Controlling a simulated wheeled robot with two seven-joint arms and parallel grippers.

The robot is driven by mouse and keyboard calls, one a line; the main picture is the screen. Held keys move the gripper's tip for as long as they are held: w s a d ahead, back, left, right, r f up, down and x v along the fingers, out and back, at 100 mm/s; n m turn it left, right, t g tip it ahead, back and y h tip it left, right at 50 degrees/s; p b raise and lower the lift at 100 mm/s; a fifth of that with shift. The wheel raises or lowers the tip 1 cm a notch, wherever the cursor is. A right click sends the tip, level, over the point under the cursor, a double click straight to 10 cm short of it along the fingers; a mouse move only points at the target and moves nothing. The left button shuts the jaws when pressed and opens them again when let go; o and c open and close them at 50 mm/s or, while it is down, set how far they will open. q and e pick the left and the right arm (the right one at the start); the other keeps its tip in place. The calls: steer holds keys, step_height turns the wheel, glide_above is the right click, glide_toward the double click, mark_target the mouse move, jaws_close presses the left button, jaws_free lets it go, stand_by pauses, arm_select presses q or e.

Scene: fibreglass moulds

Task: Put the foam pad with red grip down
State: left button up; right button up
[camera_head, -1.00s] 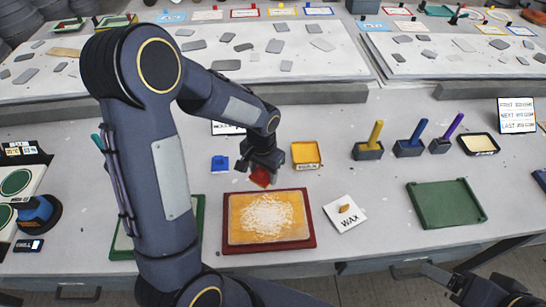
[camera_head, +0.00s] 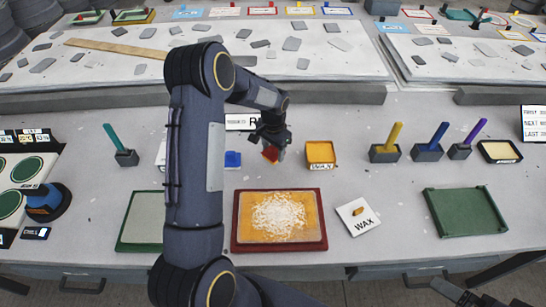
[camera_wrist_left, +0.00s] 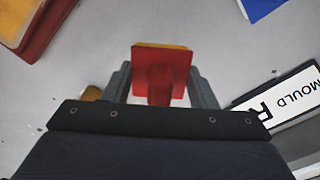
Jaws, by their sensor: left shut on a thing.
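The foam pad with red grip (camera_head: 271,154) is in my left gripper (camera_head: 272,142), between a blue block and a yellow tray. In the left wrist view, the red grip (camera_wrist_left: 160,75) sits between the grey fingers of my left gripper (camera_wrist_left: 160,88), with a thin yellow edge showing at its far side. The fingers are shut on it. The pad is at or just above the bench; I cannot tell if it touches. My right gripper (camera_head: 468,294) is partly in view at the bottom right edge, and its jaw state is unclear.
A red-framed mould (camera_head: 233,228) with whitish bits lies in front. A blue block (camera_head: 233,159) is left of the pad, a yellow wax tray (camera_head: 321,154) right. A MOULD sign (camera_wrist_left: 285,100) stands close behind. A WAX card (camera_head: 358,215) and green tray (camera_head: 466,211) lie right.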

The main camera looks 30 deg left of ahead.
mark_target(273, 156)
arm_select(q)
step_height(273, 156, down, 4)
steer(key=shift+w+a+r+b, duration=0.1)
steer(key=shift+w+r+b, duration=0.05)
steer(key=shift+b, duration=0.7)
steer(key=shift+r, duration=0.1)
steer(key=shift+f, duration=0.2)
steer(key=o, duration=0.9)
steer(key=shift+r, duration=0.1)
steer(key=shift+o, duration=0.2)
steer(key=shift+r, duration=0.1)
